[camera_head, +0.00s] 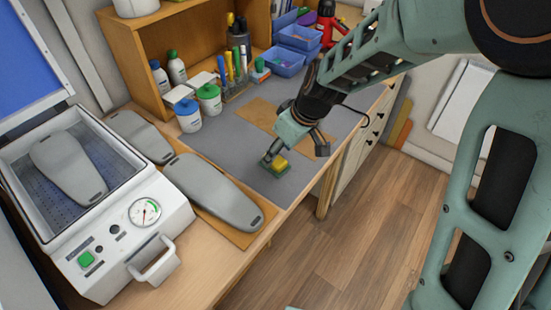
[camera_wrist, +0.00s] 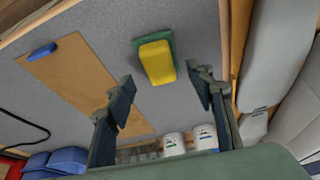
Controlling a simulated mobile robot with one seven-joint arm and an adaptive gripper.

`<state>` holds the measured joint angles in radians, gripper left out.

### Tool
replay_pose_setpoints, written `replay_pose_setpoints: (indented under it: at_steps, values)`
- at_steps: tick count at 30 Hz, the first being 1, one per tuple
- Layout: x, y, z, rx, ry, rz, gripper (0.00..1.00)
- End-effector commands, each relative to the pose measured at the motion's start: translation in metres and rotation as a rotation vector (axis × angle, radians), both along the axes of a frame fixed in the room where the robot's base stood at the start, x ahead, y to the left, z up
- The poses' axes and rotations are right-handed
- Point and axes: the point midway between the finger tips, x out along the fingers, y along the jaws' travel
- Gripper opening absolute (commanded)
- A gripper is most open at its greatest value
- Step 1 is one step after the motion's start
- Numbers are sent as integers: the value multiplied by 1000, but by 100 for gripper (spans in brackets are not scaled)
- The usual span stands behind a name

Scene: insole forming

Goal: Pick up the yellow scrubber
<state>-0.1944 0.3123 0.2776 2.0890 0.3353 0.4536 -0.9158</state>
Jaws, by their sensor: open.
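The yellow scrubber (camera_head: 279,164) lies on the grey mat near the table's front edge, with a green layer showing beneath the yellow. In the wrist view the yellow scrubber (camera_wrist: 157,62) sits beyond and between the fingertips, apart from both. My gripper (camera_head: 276,153) is just above the scrubber in the head view and partly covers it. In the wrist view my gripper (camera_wrist: 162,85) is open, its two fingers spread wide with nothing between them.
A brown board (camera_wrist: 80,75) with a blue item (camera_wrist: 42,50) lies on the mat (camera_head: 224,150). Jars, including a green-lidded one (camera_head: 209,98), stand behind. Grey insole forms (camera_head: 212,192) and a forming machine (camera_head: 140,215) are at left. Blue bins (camera_head: 286,60) are at the back.

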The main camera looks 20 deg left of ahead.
Motion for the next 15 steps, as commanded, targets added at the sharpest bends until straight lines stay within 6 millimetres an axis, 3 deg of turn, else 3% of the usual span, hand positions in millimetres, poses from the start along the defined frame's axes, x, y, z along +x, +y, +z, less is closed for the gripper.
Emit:
replay_pose_setpoints:
  at_steps: [6, 15]
  values:
    - [4, 8, -25, -1, 3, 0, 49]
    - [6, 10, -29, 0, 0, -1, 49]
